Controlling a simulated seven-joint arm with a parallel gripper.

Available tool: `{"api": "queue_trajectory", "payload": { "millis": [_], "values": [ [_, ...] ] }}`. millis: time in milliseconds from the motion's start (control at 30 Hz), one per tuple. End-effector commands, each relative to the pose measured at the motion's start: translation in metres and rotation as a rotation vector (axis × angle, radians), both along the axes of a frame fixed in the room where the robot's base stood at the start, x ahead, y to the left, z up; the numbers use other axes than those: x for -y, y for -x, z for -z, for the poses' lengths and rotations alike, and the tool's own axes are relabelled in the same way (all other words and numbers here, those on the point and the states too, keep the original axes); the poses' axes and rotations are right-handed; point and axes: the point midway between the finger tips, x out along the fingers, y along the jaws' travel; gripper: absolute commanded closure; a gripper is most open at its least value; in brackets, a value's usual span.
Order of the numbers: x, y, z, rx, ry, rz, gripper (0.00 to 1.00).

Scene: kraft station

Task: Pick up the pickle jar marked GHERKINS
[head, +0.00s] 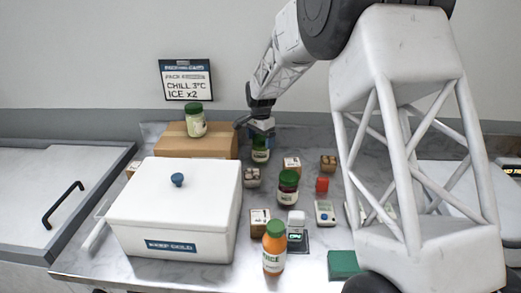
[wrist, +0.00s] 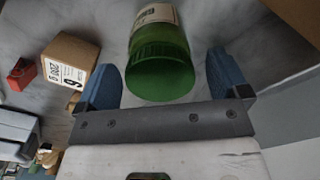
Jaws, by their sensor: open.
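A green-lidded jar (head: 261,154) with a pale label stands on the counter at the back, just below my gripper (head: 260,130). In the wrist view the jar (wrist: 160,72) shows its green lid between my two open blue fingers, with a gap on each side. Its label is too small or cut off to read. Another green-lidded jar (head: 195,124) with pale contents stands on a cardboard box. A third jar (head: 288,192), dark red with a green lid, stands mid-counter. I cannot read GHERKINS on any of them.
A white cooler (head: 170,215) with a blue knob fills the left front. The cardboard box (head: 200,146) stands behind it.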

Motion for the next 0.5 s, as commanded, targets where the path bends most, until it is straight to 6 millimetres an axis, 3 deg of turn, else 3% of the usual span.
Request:
{"api": "queue_trajectory", "payload": {
  "millis": [367,500],
  "values": [
    [0.0000,0.0000,-0.0001,0.000,0.000,0.000,0.06],
    [0.0000,0.0000,-0.0001,0.000,0.000,0.000,0.23]
  ]
}}
